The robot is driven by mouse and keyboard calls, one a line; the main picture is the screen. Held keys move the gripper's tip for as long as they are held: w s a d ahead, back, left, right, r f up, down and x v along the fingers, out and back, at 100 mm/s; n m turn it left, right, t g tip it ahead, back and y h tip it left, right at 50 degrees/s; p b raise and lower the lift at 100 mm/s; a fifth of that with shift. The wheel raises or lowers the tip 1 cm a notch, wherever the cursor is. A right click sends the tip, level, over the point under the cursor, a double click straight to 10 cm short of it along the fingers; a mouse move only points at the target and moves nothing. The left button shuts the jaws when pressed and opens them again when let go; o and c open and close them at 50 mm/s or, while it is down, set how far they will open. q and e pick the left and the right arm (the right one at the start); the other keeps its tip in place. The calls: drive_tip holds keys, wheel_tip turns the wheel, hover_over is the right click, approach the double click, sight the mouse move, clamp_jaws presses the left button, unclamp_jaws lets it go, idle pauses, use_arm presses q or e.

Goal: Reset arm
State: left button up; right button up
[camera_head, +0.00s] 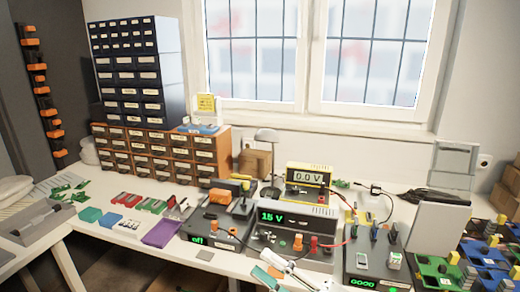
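My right gripper (276,262) is low in the middle of the head view, just in front of the bench power supply (298,232) that reads about 15 V. It looks small and pale, and I cannot tell whether its fingers are apart or closed. No held object is clear at it. A small teal piece (264,277) shows at its left; I cannot tell whether they touch. My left gripper is not in view.
A white bench carries a yellow meter (309,178) reading 0.0 V, dark instruments with cables, a purple tray (161,233) and drawer cabinets (138,62) at the back. Green and blue boards (437,271) crowd the right. A grey open box (40,224) is at left.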

drive_tip(key=d+f+m+t+h, duration=0.3)
drive_tip(key=d+f+m+h, duration=0.25)
drive_tip(key=f+m, duration=0.25)
drive_tip(key=d+f+m+t+h, duration=0.2)
drive_tip(key=d+f+m+h, duration=0.35)
drive_tip(key=f+m, duration=0.35)
drive_tip(key=s+d+f+m+g+h, duration=0.2)
drive_tip(key=s+d+f+m, duration=0.1)
drive_tip(key=s+f, duration=0.5)
drive_tip(key=s+d+f+m+g+h+p, duration=0.1)
drive_tip(key=s+d+f+m+g+h, duration=0.2)
drive_tip(key=s+f, duration=0.5)
drive_tip(key=shift+d+f+m+h, duration=0.3)
drive_tip(key=shift+d+f+m, duration=0.35)
drive_tip(key=shift+f+m, duration=0.15)
